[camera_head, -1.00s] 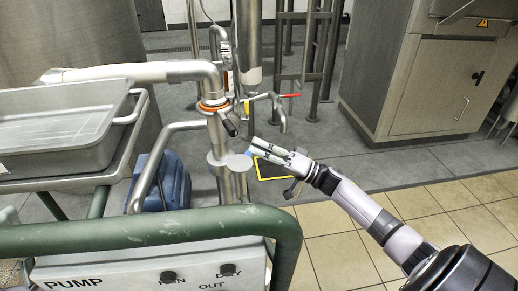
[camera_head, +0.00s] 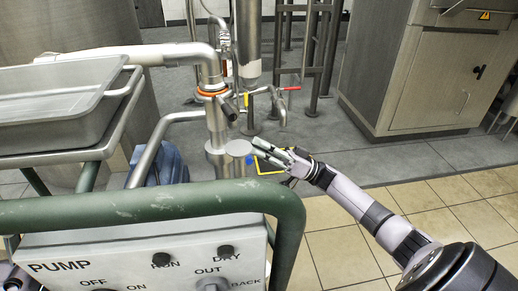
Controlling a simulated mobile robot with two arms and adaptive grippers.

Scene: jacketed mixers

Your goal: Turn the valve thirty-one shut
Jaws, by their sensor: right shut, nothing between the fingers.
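No number thirty-one is readable, so I cannot tell which valve bears it. A valve with a black handle (camera_head: 228,107) sits on the upright steel pipe, just below an orange ring (camera_head: 211,90). Behind it, a small tap has a red lever (camera_head: 290,88), and a yellow handle (camera_head: 246,100) shows beside the pipe. My right gripper (camera_head: 258,149) is shut and empty. Its fingertips are below and to the right of the black handle, near a round grey flange (camera_head: 238,148) in the picture; whether they touch it I cannot tell. My left gripper is not in view.
A green rail (camera_head: 140,205) and the pump control panel (camera_head: 150,262) with several knobs stand in front. A grey tray (camera_head: 50,110) is at the left, with a blue motor (camera_head: 168,168) beyond the rail. A steel cabinet (camera_head: 430,80) stands behind right. Tiled floor (camera_head: 340,240) is open at right.

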